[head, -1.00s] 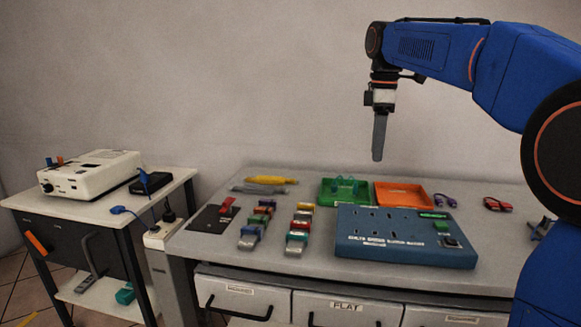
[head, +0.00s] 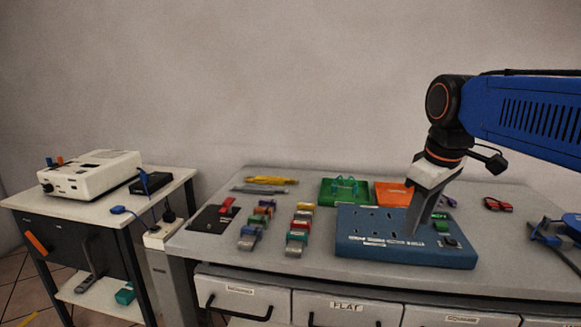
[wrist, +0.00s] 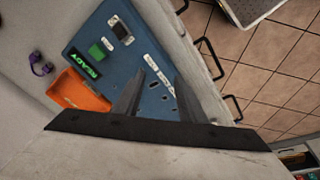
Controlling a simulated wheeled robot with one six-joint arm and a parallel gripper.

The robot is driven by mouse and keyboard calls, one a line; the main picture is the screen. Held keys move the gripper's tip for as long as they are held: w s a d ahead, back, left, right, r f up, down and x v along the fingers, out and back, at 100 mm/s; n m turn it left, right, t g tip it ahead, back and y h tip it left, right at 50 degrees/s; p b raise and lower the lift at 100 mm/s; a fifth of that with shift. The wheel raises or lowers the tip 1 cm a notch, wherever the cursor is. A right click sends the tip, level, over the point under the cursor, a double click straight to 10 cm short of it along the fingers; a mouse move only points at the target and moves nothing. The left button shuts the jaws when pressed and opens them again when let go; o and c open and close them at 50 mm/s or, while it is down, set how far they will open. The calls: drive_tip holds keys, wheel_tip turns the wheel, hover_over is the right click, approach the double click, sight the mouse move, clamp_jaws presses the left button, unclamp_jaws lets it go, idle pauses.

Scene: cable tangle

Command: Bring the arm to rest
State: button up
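My gripper (head: 416,212) hangs at the right in the head view, in front of the blue socket board (head: 375,249) as seen from there. In the wrist view the two grey fingers of my gripper (wrist: 158,90) stand apart with nothing between them, over the blue board (wrist: 92,40). The fingers appear to be above the board; I cannot tell the exact gap. My blue arm comes in from the right edge of the head view.
The workbench (head: 215,262) holds a green tray (head: 326,199), an orange tray (head: 384,188), connector rows (head: 300,226), and a blue cable piece (head: 560,240) at right. A side table (head: 60,205) bears a white device (head: 90,172). The air above the bench's left is clear.

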drive_tip(key=s+d+f+m+t, duration=0.2)
drive_tip(key=s+f+m, duration=0.5)
drive_tip(key=s+f, duration=0.8)
wheel_tip(320, 180, down, 2)
drive_tip(key=shift+s+f, duration=0.1)
drive_tip(key=shift+s, duration=0.05)
